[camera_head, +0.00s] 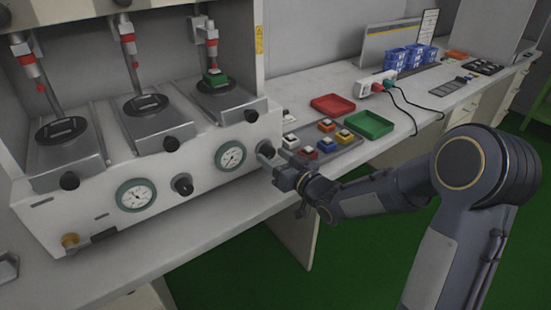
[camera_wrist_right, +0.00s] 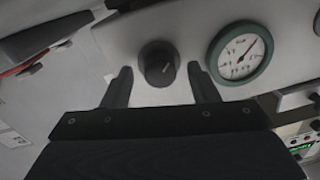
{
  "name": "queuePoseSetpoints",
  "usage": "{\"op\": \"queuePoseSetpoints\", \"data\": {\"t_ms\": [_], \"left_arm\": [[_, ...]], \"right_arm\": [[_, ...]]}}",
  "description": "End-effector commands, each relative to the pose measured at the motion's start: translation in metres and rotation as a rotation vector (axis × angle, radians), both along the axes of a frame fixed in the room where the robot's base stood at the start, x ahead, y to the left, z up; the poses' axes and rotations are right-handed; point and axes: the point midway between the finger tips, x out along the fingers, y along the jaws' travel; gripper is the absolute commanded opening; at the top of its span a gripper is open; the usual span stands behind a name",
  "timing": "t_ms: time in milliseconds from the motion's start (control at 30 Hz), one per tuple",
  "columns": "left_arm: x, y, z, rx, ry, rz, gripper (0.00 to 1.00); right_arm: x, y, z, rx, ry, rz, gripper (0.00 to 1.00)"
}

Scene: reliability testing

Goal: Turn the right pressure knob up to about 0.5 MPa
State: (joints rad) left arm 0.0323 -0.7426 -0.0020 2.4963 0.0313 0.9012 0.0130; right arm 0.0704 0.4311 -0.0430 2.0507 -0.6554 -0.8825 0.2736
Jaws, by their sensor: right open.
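The right pressure knob (camera_head: 266,150) is a black round knob on the front panel of the white test machine. It also shows in the wrist view (camera_wrist_right: 158,65), with a light mark on its face. The right gauge (camera_head: 230,155) is a white dial with a green rim, just left of the knob; in the wrist view the gauge (camera_wrist_right: 240,52) stands right of the knob, its scale too small to read surely. My right gripper (camera_head: 272,164) is open in front of the knob. In the wrist view its two fingers (camera_wrist_right: 160,85) stand on either side of the knob, apart from it.
A left gauge (camera_head: 135,195) and another black knob (camera_head: 182,184) are on the same panel. Right of the machine, a grey tray (camera_head: 345,146) holds several coloured switches. A red tray (camera_head: 333,104) and a green tray (camera_head: 369,124) lie behind it.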

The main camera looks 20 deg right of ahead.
Motion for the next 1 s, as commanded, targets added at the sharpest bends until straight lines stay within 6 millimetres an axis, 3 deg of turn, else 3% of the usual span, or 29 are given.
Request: {"op": "queuePoseSetpoints", "data": {"t_ms": [67, 400, 733, 1000], "left_arm": [[0.000, 0.000, 0.000, 0.000, 0.000, 0.000, 0.36], [0.000, 0.000, 0.000, 0.000, 0.000, 0.000, 0.36], [0.000, 0.000, -0.003, 0.000, 0.000, 0.000, 0.36], [0.000, 0.000, -0.011, 0.000, 0.000, 0.000, 0.36]], "right_arm": [[0.000, 0.000, 0.000, 0.000, 0.000, 0.000, 0.54], [-0.001, 0.000, 0.000, 0.000, 0.000, 0.000, 0.11], [0.000, 0.000, -0.001, 0.039, 0.015, 0.000, 0.10], [0.000, 0.000, -0.002, 0.199, 0.072, -0.001, 0.10]]}}
